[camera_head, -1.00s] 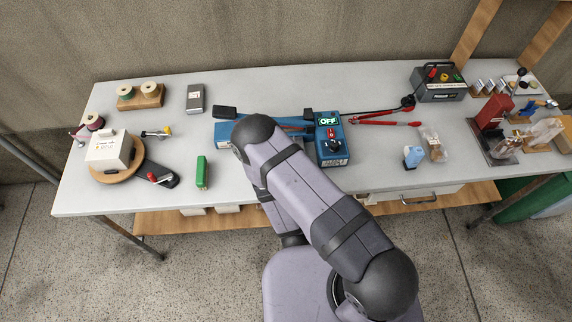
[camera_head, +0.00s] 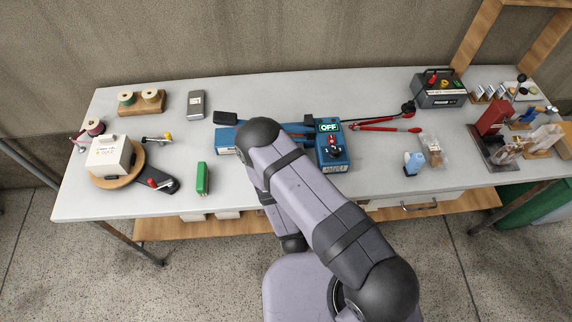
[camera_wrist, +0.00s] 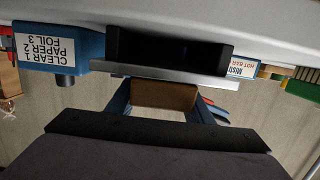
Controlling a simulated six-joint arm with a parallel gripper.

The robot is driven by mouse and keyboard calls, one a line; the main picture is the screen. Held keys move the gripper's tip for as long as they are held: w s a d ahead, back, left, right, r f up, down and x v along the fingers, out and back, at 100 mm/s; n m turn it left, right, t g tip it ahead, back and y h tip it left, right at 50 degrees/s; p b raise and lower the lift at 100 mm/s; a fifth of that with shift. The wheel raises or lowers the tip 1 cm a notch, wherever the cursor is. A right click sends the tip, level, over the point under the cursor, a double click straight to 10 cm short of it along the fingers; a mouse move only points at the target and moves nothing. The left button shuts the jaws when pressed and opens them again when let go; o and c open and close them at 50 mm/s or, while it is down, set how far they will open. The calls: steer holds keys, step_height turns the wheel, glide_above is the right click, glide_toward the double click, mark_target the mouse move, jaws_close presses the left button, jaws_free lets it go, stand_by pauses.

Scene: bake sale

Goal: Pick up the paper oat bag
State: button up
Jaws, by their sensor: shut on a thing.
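In the wrist view, which looks upside down, my gripper (camera_wrist: 163,86) shows two dark blue fingers. A plain brown piece sits between them, which I take to be the paper oat bag (camera_wrist: 163,96); only a small face of it shows. The fingers are closed on it. A dark block with a silver edge (camera_wrist: 168,52) lies just past the fingertips; I cannot tell whether anything touches it. In the head view my own arm hides the gripper and the bag.
The blue sealer (camera_head: 333,150) with its lit OFF display stands close by; its label also shows in the wrist view (camera_wrist: 48,46). Red-handled pliers (camera_head: 385,128) lie right. The front left table is partly clear.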

steer(key=shift+r, duration=0.15)
steer(key=shift+r+b, duration=0.6)
steer(key=shift+r, duration=4.2)
